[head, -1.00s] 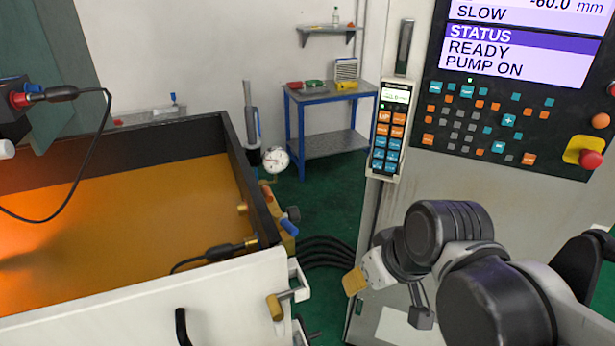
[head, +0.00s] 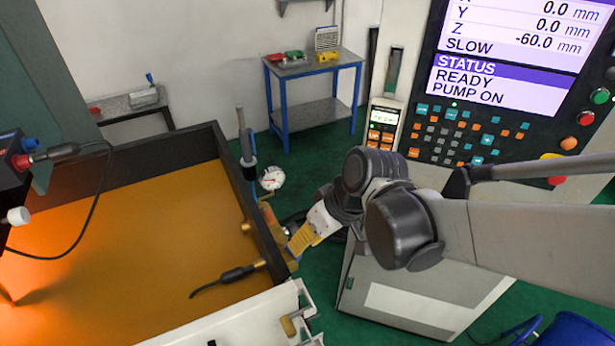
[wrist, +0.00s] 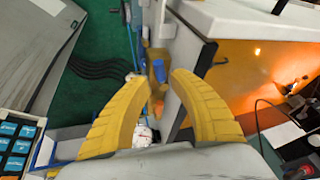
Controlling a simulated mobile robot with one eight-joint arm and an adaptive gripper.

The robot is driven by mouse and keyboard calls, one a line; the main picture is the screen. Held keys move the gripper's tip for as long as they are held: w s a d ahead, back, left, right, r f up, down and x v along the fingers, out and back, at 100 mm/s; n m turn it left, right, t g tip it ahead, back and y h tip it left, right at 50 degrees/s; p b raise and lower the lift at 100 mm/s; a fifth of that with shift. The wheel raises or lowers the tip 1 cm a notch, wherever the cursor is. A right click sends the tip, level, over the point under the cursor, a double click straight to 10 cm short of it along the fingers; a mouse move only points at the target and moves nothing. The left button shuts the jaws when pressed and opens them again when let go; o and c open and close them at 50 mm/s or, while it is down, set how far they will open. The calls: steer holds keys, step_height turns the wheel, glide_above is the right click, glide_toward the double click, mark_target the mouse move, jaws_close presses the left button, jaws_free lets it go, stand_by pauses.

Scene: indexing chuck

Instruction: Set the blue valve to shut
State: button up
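The blue valve handle (wrist: 159,71) shows in the wrist view beside the tank's dark wall, in the gap between my fingertips. Its exact turn and whether a finger touches it cannot be told. Brass fittings (wrist: 155,98) sit next to the valve.
A round gauge (head: 272,178) and an upright grey post (head: 245,140) stand at the tank wall (head: 250,205). The tank holds orange liquid. A control panel (head: 470,135) is on the right. A blue workbench (head: 313,105) stands behind, with green floor between.

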mark_target(290, 253)
steer(key=x, duration=0.5)
steer(key=shift+w+a+f+b, duration=0.1)
steer(key=shift+a+f+b, duration=0.05)
steer(key=shift+f+b, duration=0.15)
steer(key=shift+r, duration=0.1)
jaws_close()
